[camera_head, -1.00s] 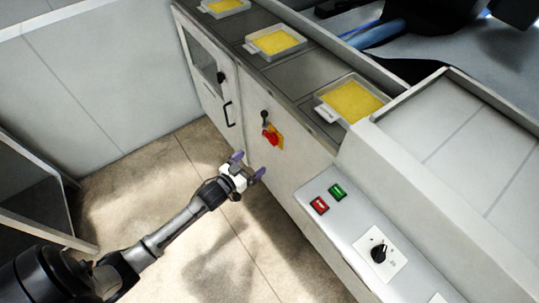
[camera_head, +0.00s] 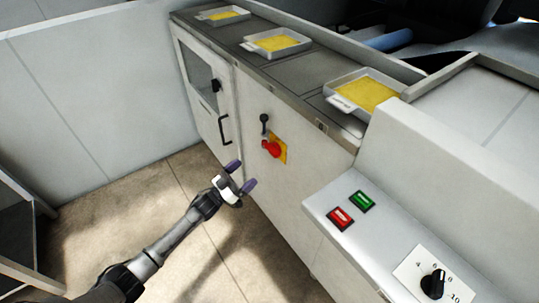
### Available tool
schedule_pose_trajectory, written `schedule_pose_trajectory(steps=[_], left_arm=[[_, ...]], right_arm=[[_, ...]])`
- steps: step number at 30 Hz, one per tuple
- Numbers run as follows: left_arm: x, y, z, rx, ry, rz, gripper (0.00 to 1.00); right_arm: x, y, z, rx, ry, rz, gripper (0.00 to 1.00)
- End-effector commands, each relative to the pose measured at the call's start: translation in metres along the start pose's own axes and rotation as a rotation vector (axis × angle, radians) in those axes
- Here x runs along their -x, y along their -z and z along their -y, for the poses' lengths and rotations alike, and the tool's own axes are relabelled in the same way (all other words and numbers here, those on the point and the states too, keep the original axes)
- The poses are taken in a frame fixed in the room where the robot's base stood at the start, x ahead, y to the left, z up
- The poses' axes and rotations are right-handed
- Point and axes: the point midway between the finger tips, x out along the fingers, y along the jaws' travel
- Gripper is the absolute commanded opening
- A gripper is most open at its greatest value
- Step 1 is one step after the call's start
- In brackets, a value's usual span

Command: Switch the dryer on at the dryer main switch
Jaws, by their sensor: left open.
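The main switch (camera_head: 272,149) is a red rotary knob on a yellow plate, set on the light grey front panel of the machine (camera_head: 290,190). A small dark key-like handle (camera_head: 264,120) sits just above it. My left gripper (camera_head: 241,176) is open and empty, with purple-tipped fingers. In the picture it is below and left of the red knob, apart from it. I cannot tell the exact gap to the panel. My right gripper is not in view.
A cabinet door with a window and a black handle (camera_head: 224,129) is left of the switch. Trays of yellow material (camera_head: 275,43) stand on top. A control ledge at right has a green button (camera_head: 362,200), a red button (camera_head: 340,218) and a black dial (camera_head: 433,283). Floor (camera_head: 180,250) is clear.

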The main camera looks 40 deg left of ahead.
Motion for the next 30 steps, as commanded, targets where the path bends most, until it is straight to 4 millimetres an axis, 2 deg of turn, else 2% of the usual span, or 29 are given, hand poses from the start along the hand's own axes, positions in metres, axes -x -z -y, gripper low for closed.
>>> schedule_pose_trajectory(steps=[9, 15, 22, 30], left_arm=[[-0.06, -0.002, 0.0, -0.001, -0.001, -0.004, 0.94], [-0.091, -0.002, 0.0, 0.0, 0.0, -0.002, 0.94], [-0.112, -0.001, 0.0, 0.0, 0.0, 0.001, 0.94], [-0.118, 0.0, 0.0, 0.001, 0.001, 0.001, 0.94]], right_arm=[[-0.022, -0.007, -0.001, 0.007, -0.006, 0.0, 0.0], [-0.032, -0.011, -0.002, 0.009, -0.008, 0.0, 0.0], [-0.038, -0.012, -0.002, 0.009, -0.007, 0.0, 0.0], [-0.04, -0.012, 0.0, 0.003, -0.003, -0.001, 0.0]])
